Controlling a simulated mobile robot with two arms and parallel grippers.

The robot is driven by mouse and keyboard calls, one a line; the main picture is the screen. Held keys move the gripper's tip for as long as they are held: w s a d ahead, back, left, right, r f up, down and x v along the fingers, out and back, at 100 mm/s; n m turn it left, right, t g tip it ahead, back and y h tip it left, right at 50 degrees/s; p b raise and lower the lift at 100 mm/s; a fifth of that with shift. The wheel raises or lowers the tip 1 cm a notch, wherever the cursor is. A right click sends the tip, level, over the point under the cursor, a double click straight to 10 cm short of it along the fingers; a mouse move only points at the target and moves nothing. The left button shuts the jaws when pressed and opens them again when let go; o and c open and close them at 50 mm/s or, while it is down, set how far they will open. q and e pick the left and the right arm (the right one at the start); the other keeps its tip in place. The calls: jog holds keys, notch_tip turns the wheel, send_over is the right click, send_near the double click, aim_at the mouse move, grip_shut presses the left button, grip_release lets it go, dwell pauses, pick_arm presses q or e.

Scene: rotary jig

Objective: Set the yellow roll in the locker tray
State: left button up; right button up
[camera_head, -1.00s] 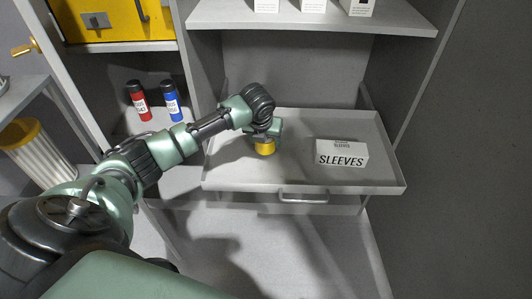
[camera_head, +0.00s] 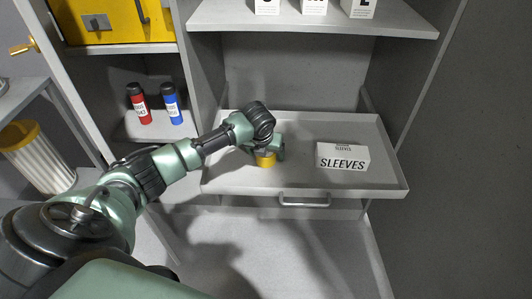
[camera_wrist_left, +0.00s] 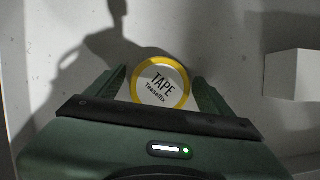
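The yellow roll (camera_head: 265,160), a tape roll with a yellow rim, is in the left part of the grey locker tray (camera_head: 240,184). It seems to stand flat on the tray floor. In the left wrist view its white top (camera_wrist_left: 160,85) faces me and reads "TAPE". My left gripper (camera_head: 265,148) is low over the tray at the roll. Its two green fingers (camera_wrist_left: 160,88) stand on either side of the roll, with narrow gaps showing, so it looks open around it. The roll's contact with the tray is partly hidden. My right gripper is not in view.
A white SLEEVES box (camera_head: 342,157) stands in the tray's right part, apart from the roll; it also shows in the wrist view (camera_wrist_left: 293,76). A red bottle (camera_head: 139,104) and a blue bottle (camera_head: 171,104) stand on the left shelf. White boxes (camera_head: 314,5) stand on the shelf above.

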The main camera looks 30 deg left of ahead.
pick_arm(q)
jog(key=shift+r, duration=0.15)
jog(key=p+v, duration=0.1)
jog(key=v, duration=0.2)
jog(key=shift+r, duration=0.35)
jog(key=p+v, duration=0.2)
jog(key=v, duration=0.6)
jog(key=shift+p, duration=0.35)
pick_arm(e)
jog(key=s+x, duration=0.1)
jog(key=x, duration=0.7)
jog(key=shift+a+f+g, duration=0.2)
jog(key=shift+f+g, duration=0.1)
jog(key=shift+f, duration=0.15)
pick_arm(q)
jog(key=shift+s, duration=0.1)
